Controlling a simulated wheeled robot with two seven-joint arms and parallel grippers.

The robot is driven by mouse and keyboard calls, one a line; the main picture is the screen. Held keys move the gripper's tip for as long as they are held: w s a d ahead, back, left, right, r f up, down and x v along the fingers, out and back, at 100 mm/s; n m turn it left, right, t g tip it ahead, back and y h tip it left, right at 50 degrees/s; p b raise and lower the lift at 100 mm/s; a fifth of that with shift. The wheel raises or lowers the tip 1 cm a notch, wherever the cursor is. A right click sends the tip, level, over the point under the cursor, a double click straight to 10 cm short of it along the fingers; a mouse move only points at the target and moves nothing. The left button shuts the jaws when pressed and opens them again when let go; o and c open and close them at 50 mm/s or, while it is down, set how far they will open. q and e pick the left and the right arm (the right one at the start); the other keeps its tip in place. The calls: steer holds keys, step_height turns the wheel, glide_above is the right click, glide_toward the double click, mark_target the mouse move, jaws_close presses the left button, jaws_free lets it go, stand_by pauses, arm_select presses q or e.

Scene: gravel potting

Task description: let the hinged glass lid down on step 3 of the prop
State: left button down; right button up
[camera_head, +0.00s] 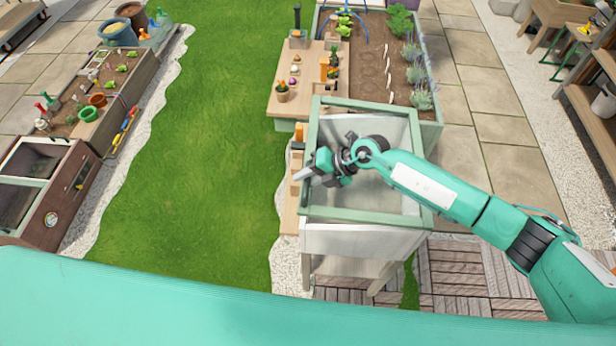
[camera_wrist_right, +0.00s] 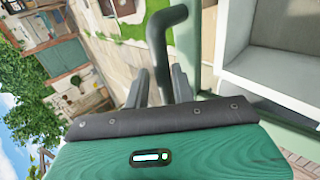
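The cold frame is a white box with a green-framed glass lid (camera_head: 309,190) in the middle of the head view. I cannot tell from above how far the lid is raised. My right gripper (camera_head: 303,174) is at the lid's left side, reaching across the frame. In the right wrist view my gripper's dark fingers (camera_wrist_right: 161,85) lie on either side of a dark bent bar, which looks like a handle (camera_wrist_right: 165,30). They appear shut on it. The notched prop and its steps cannot be made out. My left gripper is not in view.
A wooden potting bench (camera_head: 285,103) and a raised bed with lavender (camera_head: 421,98) stand beyond the cold frame. Open lawn (camera_head: 215,150) lies to the left, and dark planter boxes (camera_head: 42,200) stand farther left. Slatted decking (camera_head: 460,275) lies at the near right.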

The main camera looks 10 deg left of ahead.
steer(key=shift+r, duration=0.1)
steer(key=b+v, duration=0.4)
steer(key=v, duration=0.9)
steer(key=shift+d+r, duration=0.15)
steer(key=shift+d, duration=0.2)
